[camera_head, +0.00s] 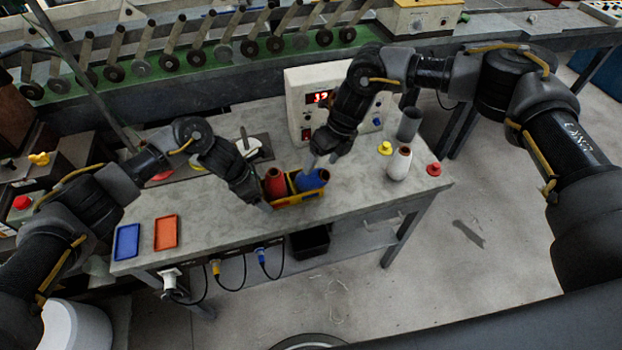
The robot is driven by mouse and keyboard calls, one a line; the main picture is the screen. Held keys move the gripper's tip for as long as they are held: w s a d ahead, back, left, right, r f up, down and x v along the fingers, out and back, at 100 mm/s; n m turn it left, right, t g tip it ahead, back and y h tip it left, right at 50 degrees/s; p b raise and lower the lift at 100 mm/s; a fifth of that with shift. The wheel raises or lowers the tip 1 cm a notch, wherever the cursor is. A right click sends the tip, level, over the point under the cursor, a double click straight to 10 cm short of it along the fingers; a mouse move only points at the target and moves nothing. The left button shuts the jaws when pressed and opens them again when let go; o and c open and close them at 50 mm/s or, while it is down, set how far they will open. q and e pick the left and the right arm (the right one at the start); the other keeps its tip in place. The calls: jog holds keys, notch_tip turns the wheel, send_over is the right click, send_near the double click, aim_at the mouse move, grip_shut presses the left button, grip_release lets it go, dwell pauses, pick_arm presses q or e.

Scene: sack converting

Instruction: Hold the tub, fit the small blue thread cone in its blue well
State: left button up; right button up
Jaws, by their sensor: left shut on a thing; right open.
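The yellow tub (299,199) stands near the front edge of the grey bench. A red cone-like piece (275,183) is upright in its left part. A blue piece (312,181) is in its right part and looks tilted; I cannot tell the small blue cone from its blue well there. My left gripper (266,204) is shut on the left end of the tub. My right gripper (322,161) is open, just above and behind the blue piece; I cannot tell whether it touches it.
A white control box (303,92) stands behind. To the right are a white cone (399,164), a grey cup (409,124), a yellow knob (385,148) and a red knob (434,169). Blue (127,242) and orange (166,232) trays lie at the left. The bench between trays and tub is clear.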

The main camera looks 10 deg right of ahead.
aim_at(316, 173)
jog(key=shift+x, duration=2.65)
jog(key=shift+c, duration=0.4)
jog(key=shift+w, duration=0.1)
jog(key=c, duration=1.2)
